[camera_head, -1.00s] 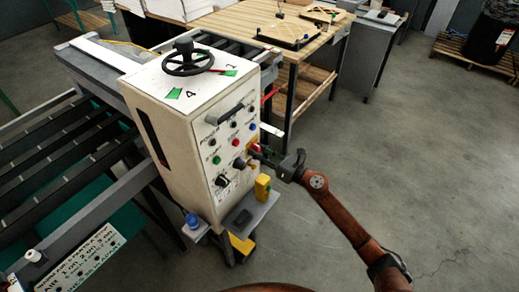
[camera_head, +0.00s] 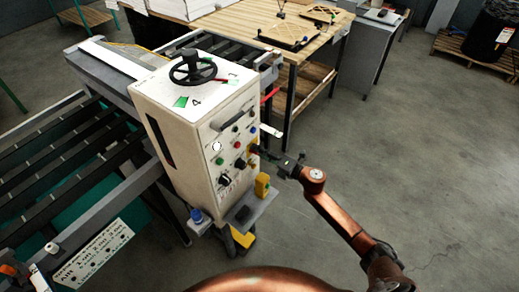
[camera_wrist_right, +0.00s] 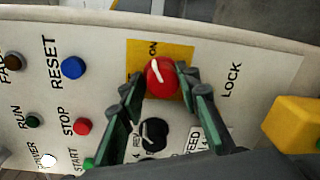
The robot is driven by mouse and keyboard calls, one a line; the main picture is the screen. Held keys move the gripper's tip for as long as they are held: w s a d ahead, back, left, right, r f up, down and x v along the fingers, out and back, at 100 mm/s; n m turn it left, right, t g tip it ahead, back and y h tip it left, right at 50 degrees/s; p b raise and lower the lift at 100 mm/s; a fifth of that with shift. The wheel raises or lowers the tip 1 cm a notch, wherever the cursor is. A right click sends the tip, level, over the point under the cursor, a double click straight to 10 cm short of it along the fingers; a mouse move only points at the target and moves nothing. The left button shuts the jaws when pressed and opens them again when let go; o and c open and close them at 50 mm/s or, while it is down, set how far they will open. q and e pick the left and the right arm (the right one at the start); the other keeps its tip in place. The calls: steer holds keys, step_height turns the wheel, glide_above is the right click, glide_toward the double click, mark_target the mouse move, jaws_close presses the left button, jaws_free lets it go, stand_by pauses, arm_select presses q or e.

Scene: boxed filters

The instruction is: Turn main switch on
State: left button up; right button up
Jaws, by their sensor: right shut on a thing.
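The main switch is a red knob (camera_wrist_right: 160,78) on a yellow plate (camera_wrist_right: 183,52) marked ON, on the front panel of the white control box (camera_head: 185,140). In the right wrist view, my right gripper (camera_wrist_right: 161,84) has one finger on each side of the knob and is shut on it. A pale line on the knob points roughly to the ON label. In the head view my right gripper (camera_head: 262,153) reaches the panel from the right and hides most of the knob. The power lamp (camera_wrist_right: 48,160) glows white.
Blue reset (camera_wrist_right: 73,67) and red stop (camera_wrist_right: 82,126) buttons sit left of the switch. A black dial (camera_wrist_right: 154,134) is below it. A yellow box (camera_head: 262,185) juts out at lower right. A roller conveyor (camera_head: 70,180) stands left; open floor lies right.

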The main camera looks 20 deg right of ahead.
steer(key=m, duration=0.1)
steer(key=m+p, duration=0.1)
steer(key=shift+w+d+f+m, duration=0.1)
steer(key=shift+d+m, duration=0.15)
steer(key=shift+m, duration=0.05)
steer(key=shift+f, duration=0.15)
stand_by(0.3)
steer(key=o, duration=1.1)
steer(key=shift+c, duration=0.2)
steer(key=shift+a, duration=0.15)
steer(key=v, duration=1.2)
